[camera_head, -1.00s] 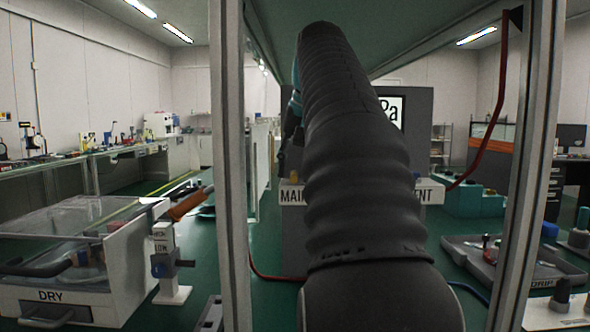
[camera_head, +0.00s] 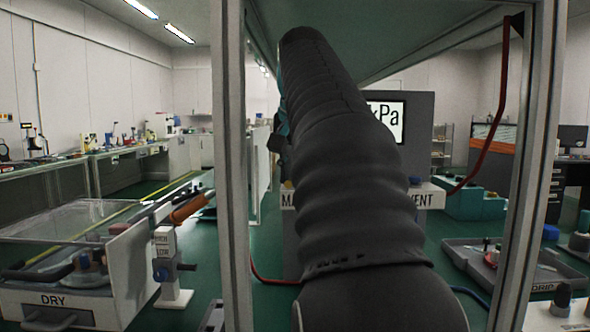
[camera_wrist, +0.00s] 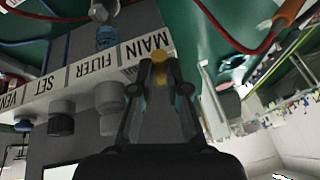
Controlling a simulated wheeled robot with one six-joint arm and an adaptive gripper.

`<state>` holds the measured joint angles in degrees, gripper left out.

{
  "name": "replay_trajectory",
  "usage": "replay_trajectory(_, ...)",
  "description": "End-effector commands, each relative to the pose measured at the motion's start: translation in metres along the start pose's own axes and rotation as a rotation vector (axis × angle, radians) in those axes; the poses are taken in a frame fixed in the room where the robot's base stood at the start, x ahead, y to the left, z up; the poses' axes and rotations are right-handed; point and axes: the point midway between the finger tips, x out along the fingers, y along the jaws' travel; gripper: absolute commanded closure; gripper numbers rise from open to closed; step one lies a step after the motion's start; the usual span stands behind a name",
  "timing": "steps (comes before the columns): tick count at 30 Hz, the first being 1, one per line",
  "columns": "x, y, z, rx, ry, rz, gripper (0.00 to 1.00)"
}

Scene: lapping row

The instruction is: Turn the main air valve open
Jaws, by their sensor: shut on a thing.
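The main air valve's yellow handle (camera_wrist: 161,68) shows in the wrist view beside the MAIN label of a white label strip (camera_wrist: 108,62). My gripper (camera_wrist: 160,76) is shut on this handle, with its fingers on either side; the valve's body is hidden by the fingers. In the head view my dark arm covers the middle of the panel and hides my gripper. A small yellow part (camera_head: 289,184) shows there just above the partly covered MAIN label.
Beside the handle in the wrist view are a grey knob (camera_wrist: 110,98) and a dark knob (camera_wrist: 60,124). A grey panel carries a kPa display (camera_head: 387,122). Frame posts (camera_head: 230,170) stand on both sides. A red hose (camera_head: 487,150) hangs at right.

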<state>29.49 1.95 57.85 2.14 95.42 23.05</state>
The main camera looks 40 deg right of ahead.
Motion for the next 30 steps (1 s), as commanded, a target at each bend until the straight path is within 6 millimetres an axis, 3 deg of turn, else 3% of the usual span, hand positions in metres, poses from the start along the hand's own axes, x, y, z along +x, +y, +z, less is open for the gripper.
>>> replay_trajectory(12,0.0002,-0.0024,0.0001,0.041,0.012,0.015,1.0)
replay_trajectory(13,0.0001,-0.0024,0.0001,0.041,0.012,0.015,0.83)
replay_trajectory(16,0.0001,-0.0024,0.0001,0.041,0.012,0.015,0.61)
replay_trajectory(30,-0.009,-0.0027,-0.0005,0.041,0.013,0.014,0.61)
